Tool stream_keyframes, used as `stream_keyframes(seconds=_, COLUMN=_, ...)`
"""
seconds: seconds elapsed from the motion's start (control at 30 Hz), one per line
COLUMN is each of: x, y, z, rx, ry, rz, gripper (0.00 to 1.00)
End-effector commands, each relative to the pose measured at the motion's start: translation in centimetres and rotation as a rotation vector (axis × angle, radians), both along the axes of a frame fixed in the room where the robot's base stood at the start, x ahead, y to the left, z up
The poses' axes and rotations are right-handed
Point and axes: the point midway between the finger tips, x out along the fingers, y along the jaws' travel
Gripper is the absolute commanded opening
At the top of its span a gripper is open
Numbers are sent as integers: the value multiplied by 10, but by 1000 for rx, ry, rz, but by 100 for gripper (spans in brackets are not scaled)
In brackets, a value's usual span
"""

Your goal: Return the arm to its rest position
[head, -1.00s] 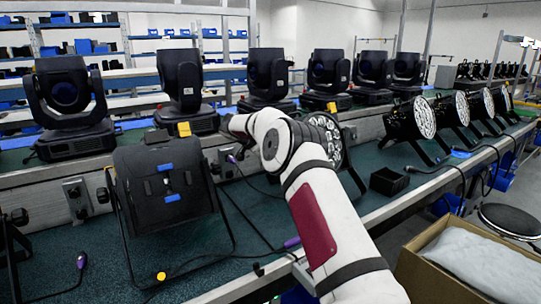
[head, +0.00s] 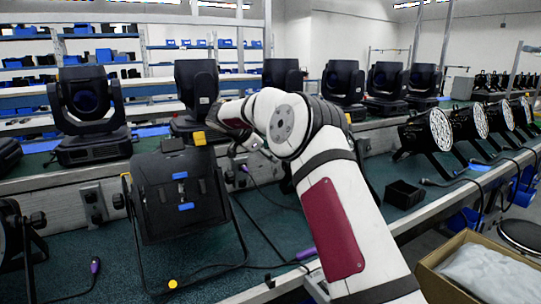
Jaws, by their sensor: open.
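My white arm with a dark red panel rises from the bottom right and bends at its elbow in the head view. Its far end points away over the bench, behind the black par can (head: 180,195). My gripper (head: 241,146) shows only as a small dark shape by the bench's back panel. It is open, with nothing seen in it; its fingertips are hard to make out. The par can stands in its bracket on the green bench top (head: 265,235), left of my arm, with blue and yellow tabs on it.
Moving-head lights (head: 88,115) line the raised shelf behind. More par cans (head: 430,132) stand at right, near a small black open box (head: 404,194). A cardboard box (head: 435,283) sits low at right. Cables and a purple connector (head: 306,253) lie near my arm.

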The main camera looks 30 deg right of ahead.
Motion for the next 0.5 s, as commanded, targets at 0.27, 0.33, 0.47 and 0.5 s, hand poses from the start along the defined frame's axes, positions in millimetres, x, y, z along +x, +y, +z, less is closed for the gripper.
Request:
stream_keyframes(seconds=0.27, x=0, y=0, z=0, rx=0, ry=0, rz=0, gripper=58)
stream_keyframes(seconds=0.33, x=0, y=0, z=0, rx=0, ry=0, rz=0, gripper=58)
stream_keyframes(seconds=0.47, x=1, y=1, z=8, rx=-10, ry=-14, rz=12, gripper=58)
stream_keyframes(seconds=0.5, x=3, y=3, z=17, rx=-25, ry=-32, rz=27, gripper=58)
